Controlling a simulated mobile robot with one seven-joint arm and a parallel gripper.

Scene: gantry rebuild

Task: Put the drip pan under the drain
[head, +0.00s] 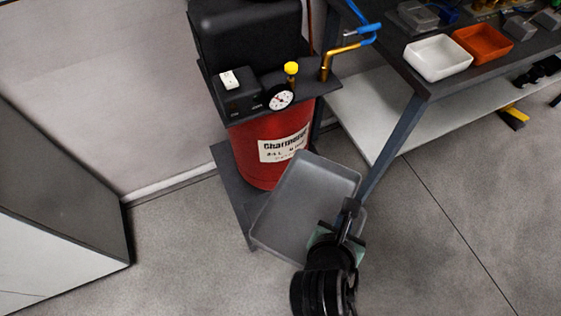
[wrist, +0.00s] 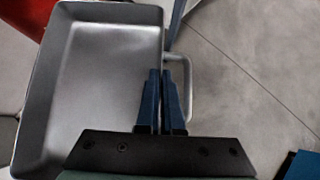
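The drip pan (head: 306,205) is a shallow grey rectangular tray with a raised rim and a loop handle on its right side. It also shows in the wrist view (wrist: 105,85), its handle (wrist: 188,85) beside the fingers. My gripper (head: 350,208) is at the pan's right edge. Its blue fingers (wrist: 162,90) are close together and look shut on the pan at its handle side; the exact contact is hidden. The pan appears raised in front of the red tank (head: 250,150). I cannot clearly make out the drain; the tank's underside is hidden.
A dark base plate (head: 229,170) lies under the tank. A gauge (head: 280,100) and a brass pipe (head: 327,65) sit on top. The workbench at right holds a white bin (head: 437,58) and an orange bin (head: 483,43); its leg (head: 390,150) stands near the pan. Floor is free in front.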

